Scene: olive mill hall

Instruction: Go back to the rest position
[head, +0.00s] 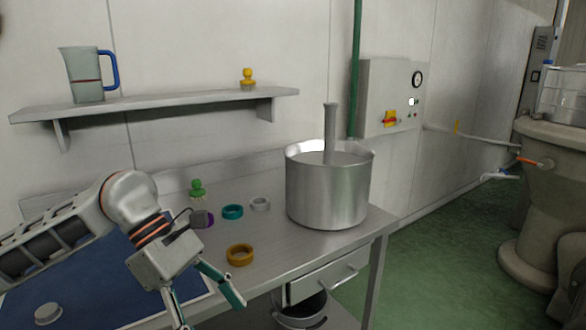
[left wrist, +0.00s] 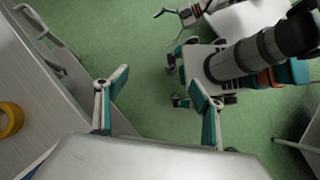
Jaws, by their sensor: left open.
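My left gripper (head: 208,312) is at the lower left of the head view, fingers spread and empty, near the table's front edge. The right gripper is not in the head view.
A wall shelf (head: 170,104) hangs above.

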